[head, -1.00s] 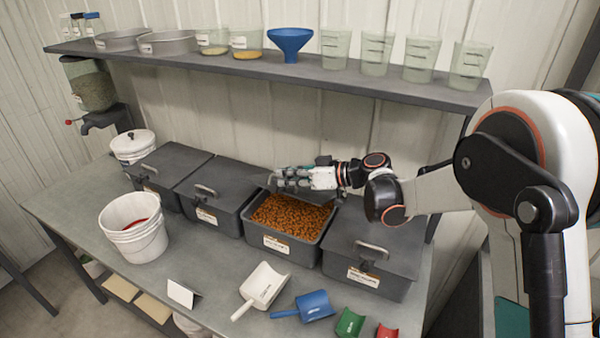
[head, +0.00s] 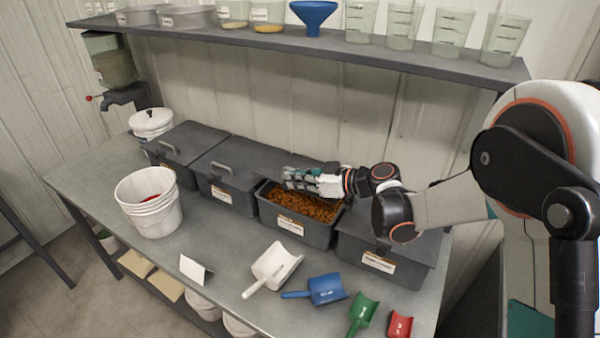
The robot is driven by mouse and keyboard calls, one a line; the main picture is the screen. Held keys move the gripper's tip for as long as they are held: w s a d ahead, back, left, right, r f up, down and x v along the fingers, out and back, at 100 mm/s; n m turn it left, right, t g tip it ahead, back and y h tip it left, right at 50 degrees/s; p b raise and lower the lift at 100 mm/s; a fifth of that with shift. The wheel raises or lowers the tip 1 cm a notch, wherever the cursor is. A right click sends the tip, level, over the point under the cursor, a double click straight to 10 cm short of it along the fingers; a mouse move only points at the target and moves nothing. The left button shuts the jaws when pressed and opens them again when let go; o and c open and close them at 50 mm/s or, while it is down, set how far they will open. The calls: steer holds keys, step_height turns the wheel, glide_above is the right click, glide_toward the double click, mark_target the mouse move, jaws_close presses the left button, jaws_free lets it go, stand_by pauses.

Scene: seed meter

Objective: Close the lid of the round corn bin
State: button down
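The open bin (head: 302,232) is a dark grey rectangular tub, not round, with a label on its front too small to read. Orange-brown grain (head: 305,207) fills it. My gripper (head: 287,179) is over the back part of this bin, fingers pointing left, above the grain. The fingers are small and partly overlapped, so I cannot tell whether they are open or hold anything. The bin's own lid cannot be made out clearly; my gripper and arm cover the area behind the bin.
Closed grey bins stand left (head: 228,178) and right (head: 385,262) of it. An open white bucket (head: 150,205) and a lidded white bucket (head: 151,124) are on the left. A white scoop (head: 275,265), blue scoop (head: 326,289), green scoop (head: 362,313) and red scoop (head: 400,324) lie in front. A shelf (head: 420,58) hangs above.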

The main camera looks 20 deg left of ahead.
steer(key=f+b, duration=0.1)
steer(key=s+f+b, duration=0.1)
steer(key=f, duration=0.1)
steer(key=s+f+b, duration=0.1)
steer(key=f, duration=0.1)
steer(key=shift+s+a+f, duration=0.1)
steer(key=shift+a+f, duration=0.05)
steer(key=shift+f, duration=0.1)
